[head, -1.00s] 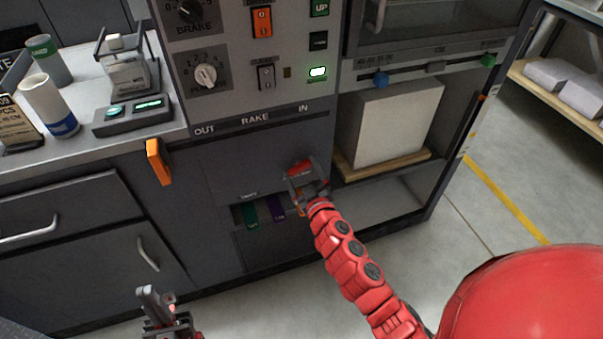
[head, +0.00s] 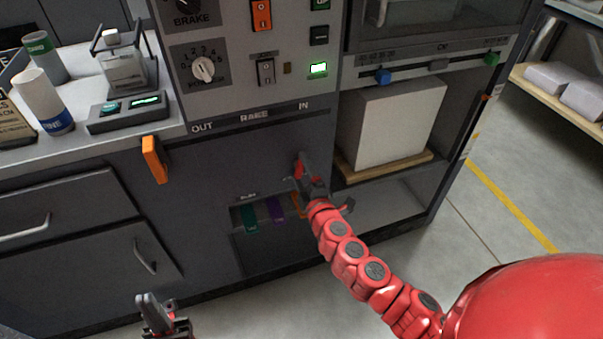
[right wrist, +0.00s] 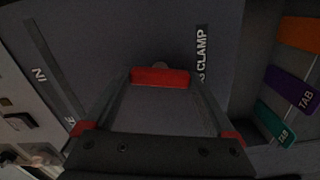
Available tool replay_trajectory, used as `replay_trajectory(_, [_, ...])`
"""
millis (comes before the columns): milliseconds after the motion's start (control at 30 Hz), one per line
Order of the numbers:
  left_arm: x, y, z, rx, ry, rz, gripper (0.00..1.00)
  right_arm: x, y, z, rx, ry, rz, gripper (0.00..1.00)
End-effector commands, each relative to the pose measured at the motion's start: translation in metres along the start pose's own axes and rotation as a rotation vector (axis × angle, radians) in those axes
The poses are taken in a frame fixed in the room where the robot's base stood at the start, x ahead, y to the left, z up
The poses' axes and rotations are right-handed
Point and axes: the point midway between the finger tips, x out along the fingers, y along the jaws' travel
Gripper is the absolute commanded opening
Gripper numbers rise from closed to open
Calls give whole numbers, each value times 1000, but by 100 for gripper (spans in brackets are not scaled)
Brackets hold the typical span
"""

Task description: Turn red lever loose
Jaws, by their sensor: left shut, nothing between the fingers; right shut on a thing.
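The red lever (right wrist: 160,77) sits on the dark panel beside a "CLAMP" label in the right wrist view. It lies between the fingertips of my right gripper (right wrist: 160,88), which is shut on it. In the head view my right gripper (head: 306,172) is at the panel below the "IN" marking, and it hides most of the lever; a bit of red (head: 298,170) shows at its left side. My left gripper (head: 150,304) is shut and empty, low at the left, away from the panel.
A slot under the lever holds a green tab (head: 250,217), a purple tab (head: 275,210) and an orange tab (head: 297,204). An orange handle (head: 154,159) sticks out at the left. A white block (head: 390,122) stands on a board in the right bay.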

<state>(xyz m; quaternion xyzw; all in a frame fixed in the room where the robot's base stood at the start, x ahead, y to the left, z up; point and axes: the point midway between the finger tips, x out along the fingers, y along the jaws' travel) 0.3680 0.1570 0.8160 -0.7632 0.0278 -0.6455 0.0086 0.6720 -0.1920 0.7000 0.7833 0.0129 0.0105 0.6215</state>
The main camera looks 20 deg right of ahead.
Motion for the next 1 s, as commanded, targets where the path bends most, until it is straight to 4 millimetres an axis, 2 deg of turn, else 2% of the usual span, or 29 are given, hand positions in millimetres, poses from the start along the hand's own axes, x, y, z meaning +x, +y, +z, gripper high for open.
replay_trajectory(400, [-5,0,1,0,0,0,0,0,-1,-1,-210,4,-1,34])
replay_trajectory(1000, [-5,0,1,0,0,0,0,0,-2,-1,-246,3,-2,34])
